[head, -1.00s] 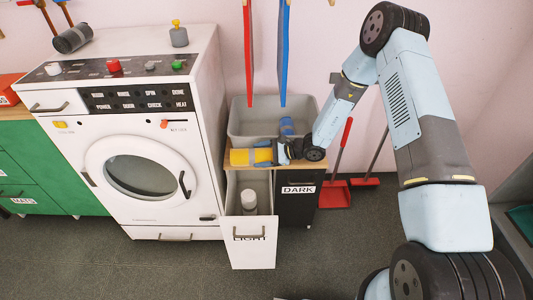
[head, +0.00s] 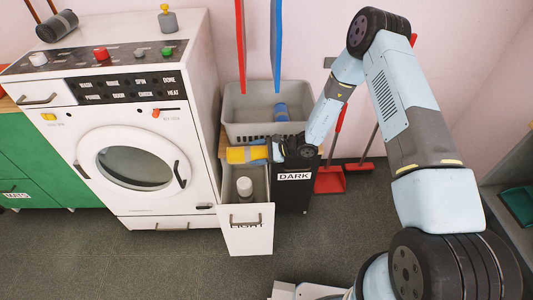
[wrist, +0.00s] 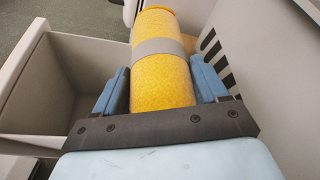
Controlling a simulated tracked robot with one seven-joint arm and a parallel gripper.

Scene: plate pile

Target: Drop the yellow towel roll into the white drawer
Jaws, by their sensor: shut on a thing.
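The yellow towel roll (head: 247,155) has a grey band around it and lies on its side in my gripper (head: 272,153). In the wrist view the roll (wrist: 163,85) sits between the two blue fingers of my gripper (wrist: 165,90), which are shut on it. In the head view the roll is over the back part of the drawer's opening; in the wrist view the drawer (wrist: 35,50) lies to the left of the roll. A white roll-like item (head: 244,187) stands inside the drawer.
A grey bin (head: 240,103) with a blue roll (head: 281,112) stands behind. A black drawer labelled DARK (head: 293,195) is beside the white one, to the right. A washing machine (head: 190,70) stands at the left. Red dustpans (head: 330,180) are at the right.

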